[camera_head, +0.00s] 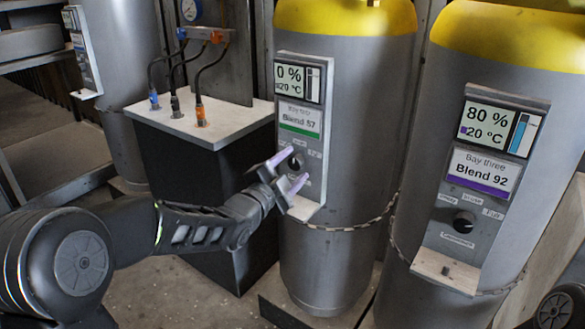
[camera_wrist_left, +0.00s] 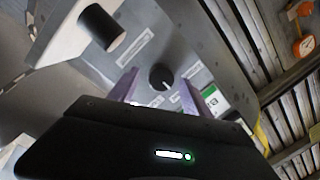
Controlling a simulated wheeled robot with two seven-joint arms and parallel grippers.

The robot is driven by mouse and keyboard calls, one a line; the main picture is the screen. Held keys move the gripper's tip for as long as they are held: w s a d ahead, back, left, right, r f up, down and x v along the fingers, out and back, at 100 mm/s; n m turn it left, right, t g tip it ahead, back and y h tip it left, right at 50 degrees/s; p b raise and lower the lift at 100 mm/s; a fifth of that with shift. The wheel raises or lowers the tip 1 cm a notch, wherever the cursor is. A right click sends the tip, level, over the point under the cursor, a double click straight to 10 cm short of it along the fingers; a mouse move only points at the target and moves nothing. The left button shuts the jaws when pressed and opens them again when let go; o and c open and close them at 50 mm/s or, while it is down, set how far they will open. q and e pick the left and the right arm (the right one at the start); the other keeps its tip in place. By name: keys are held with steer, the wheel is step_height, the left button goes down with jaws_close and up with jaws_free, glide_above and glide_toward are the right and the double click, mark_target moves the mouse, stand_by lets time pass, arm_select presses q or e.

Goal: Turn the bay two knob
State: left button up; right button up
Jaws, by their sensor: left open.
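The bay two knob (camera_head: 296,162) is a small black round knob on the grey panel (camera_head: 318,150) of the middle tank, below the Blend 57 label. In the left wrist view the knob (camera_wrist_left: 161,76) shows a pale pointer mark and lies between the two finger ends. My left gripper (camera_head: 290,171) is open in front of the panel, with its purple-tipped fingers either side of the knob; the fingers also show in the left wrist view (camera_wrist_left: 158,88). I cannot tell whether they touch the knob or panel. My right gripper is not in view.
The bay three panel (camera_head: 478,185), with its own black knob (camera_head: 464,222), is on the right tank. A grey-topped box (camera_head: 215,118) with hose fittings stands left of the middle tank. A chain (camera_head: 345,227) hangs across the tanks.

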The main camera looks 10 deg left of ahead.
arm_select(q)
jaws_close()
stand_by(0.7)
